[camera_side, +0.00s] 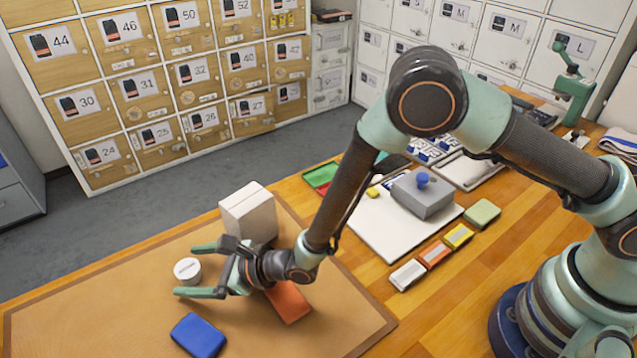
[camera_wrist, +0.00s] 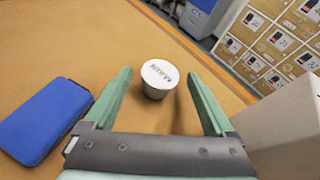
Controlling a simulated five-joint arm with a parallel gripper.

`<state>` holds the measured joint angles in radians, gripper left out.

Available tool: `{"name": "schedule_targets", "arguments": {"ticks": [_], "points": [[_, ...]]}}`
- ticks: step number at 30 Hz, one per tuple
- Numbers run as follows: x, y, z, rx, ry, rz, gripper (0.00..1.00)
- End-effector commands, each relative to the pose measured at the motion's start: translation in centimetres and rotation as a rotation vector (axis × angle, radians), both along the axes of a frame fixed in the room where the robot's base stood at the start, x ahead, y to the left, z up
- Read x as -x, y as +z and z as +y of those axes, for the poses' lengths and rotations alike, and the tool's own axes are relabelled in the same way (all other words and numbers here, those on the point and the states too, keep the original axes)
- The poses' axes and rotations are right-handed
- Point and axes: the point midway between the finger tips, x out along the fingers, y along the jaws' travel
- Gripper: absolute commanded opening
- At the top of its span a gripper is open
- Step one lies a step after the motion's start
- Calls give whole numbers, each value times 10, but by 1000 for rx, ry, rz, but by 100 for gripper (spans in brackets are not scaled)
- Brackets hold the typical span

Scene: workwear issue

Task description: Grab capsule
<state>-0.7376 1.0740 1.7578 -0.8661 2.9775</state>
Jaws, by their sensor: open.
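The capsule (camera_side: 187,270) is a small white cup shape with a pale lid, standing on the brown mat (camera_side: 130,285). In the wrist view the capsule (camera_wrist: 158,78) shows dark lettering on its lid and lies between the fingers, near their tips. My gripper (camera_side: 190,270) is low over the mat and open, with one green finger on each side of the capsule. In the wrist view my gripper (camera_wrist: 158,75) shows gaps between both fingers and the capsule. Nothing is held.
A blue block (camera_side: 199,336) lies on the near side of my gripper. A white box (camera_side: 249,213) stands close behind it. An orange block (camera_side: 288,301) lies under my wrist. A white board (camera_side: 375,230) with a grey box is to the right. The mat's left is clear.

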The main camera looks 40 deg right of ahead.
Motion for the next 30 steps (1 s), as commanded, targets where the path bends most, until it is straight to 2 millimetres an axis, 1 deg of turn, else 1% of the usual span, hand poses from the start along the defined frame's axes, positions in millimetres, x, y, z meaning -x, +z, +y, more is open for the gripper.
{"name": "schedule_targets", "arguments": {"ticks": [3,5,6,8,9,10,18,22,26,29,30], "points": [[0,0,0,0,0,0,89],[0,0,0,0,0,0,66],[0,0,0,0,0,0,51],[0,0,0,0,0,0,28],[0,0,0,0,0,0,12],[0,0,0,0,0,0,1],[0,1,0,-1,0,-1,0],[0,5,0,-1,0,-1,0],[0,16,0,-3,0,-3,0],[0,30,0,-3,0,-4,0],[-1,37,0,-4,0,-5,0]]}}
